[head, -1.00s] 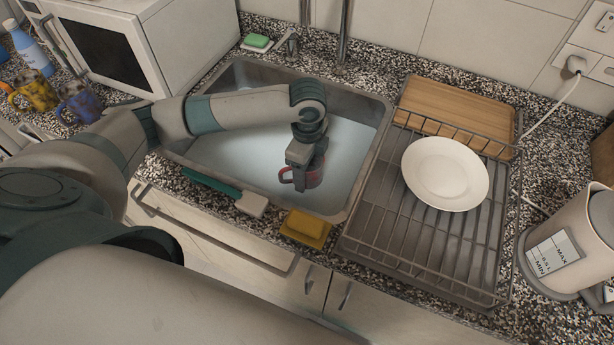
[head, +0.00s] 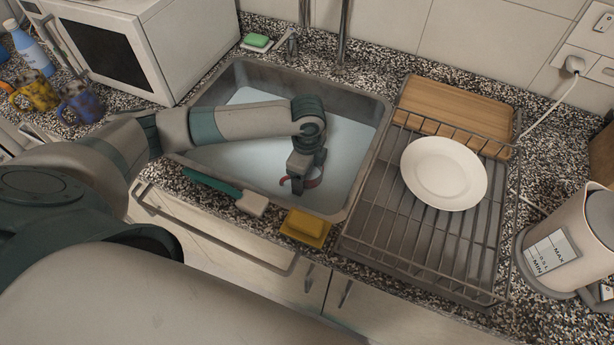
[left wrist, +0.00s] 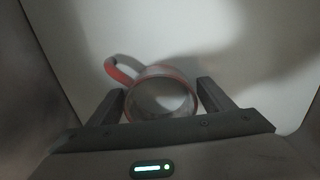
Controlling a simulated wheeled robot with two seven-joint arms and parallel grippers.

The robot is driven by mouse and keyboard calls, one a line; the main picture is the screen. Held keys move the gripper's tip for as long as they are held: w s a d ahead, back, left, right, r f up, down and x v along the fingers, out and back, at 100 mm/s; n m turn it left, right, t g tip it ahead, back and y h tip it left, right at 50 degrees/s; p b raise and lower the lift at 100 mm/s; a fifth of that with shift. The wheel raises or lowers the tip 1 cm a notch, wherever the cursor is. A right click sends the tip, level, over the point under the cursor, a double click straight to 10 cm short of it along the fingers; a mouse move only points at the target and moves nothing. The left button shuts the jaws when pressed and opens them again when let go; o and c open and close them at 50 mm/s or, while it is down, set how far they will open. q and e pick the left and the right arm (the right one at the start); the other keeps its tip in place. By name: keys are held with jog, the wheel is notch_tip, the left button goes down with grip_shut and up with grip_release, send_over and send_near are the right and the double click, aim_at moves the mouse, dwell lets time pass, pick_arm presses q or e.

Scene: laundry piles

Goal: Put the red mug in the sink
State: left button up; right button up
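The red mug (head: 313,182) is inside the sink basin (head: 232,80), towards its front wall. It is largely hidden behind my left gripper (head: 295,187) in the head view. In the left wrist view the mug (left wrist: 160,92) shows from above, with its red rim and its handle pointing up and left. It sits between the two fingers of my left gripper (left wrist: 162,98), which look pressed to its sides. I cannot tell whether the mug's base touches the sink floor. My right gripper is not in view.
A dish rack (head: 375,225) with a white plate (head: 444,173) and a wooden board (head: 455,108) stands right of the sink. A yellow sponge (head: 305,227) and a green-handled brush (head: 212,183) lie along its front edge. A tap (head: 341,35) rises behind.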

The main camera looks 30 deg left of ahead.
pick_arm(q)
jog(key=shift+r, duration=0.1)
dwell(0.3)
jog(key=shift+r, duration=0.65)
notch_tip(320, 180, up, 11)
jog(key=b, duration=0.2)
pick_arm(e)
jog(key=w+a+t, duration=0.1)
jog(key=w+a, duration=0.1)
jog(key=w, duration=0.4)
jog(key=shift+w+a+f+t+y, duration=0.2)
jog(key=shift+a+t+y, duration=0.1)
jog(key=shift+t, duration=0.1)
pick_arm(q)
jog(key=shift+f, duration=0.1)
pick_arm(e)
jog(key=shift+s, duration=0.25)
